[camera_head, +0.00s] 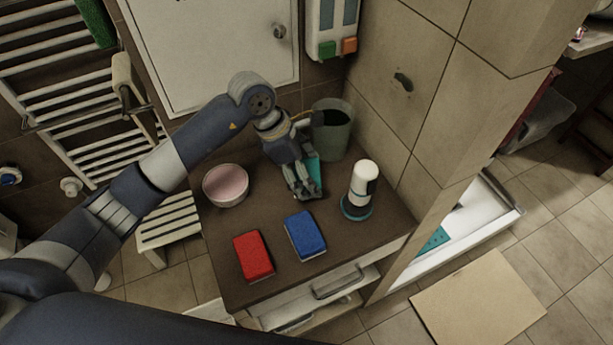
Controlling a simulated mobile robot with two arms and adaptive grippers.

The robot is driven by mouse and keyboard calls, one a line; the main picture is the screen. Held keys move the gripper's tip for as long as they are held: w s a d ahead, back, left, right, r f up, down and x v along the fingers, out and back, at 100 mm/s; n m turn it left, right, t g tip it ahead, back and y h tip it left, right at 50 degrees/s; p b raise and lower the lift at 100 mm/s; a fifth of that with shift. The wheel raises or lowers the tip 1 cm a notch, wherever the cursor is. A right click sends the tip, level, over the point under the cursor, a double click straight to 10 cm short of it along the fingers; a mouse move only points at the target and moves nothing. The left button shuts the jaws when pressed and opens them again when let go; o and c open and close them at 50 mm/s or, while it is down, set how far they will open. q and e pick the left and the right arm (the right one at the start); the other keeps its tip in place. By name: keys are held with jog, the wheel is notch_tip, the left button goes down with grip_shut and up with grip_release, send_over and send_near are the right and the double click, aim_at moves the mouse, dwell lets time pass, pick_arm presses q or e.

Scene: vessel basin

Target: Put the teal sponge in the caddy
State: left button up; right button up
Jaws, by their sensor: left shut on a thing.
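The teal sponge (316,174) stands out from the right side of my left gripper, partly hidden by its fingers. My left gripper (304,190) points down at the brown counter top and is shut on the sponge. I cannot tell whether the sponge touches the counter. A grey-green open container (333,143) stands at the back right of the counter, just behind the gripper; it looks like the caddy, and its inside is dark. My right gripper is not in view.
A tiled wall (400,130) bounds the right. A drawer handle (338,284) sits below the front edge.

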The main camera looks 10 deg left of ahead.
pick_arm(q)
notch_tip(320, 180, down, 3)
jog(key=shift+s+p, duration=0.1)
jog(key=shift+p, duration=0.55)
jog(key=shift+f, duration=0.35)
jog(key=o, duration=0.5)
jog(key=shift+o, duration=0.4)
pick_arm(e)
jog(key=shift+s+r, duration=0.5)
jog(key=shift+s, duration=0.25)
pick_arm(q)
jog(key=shift+r, duration=0.15)
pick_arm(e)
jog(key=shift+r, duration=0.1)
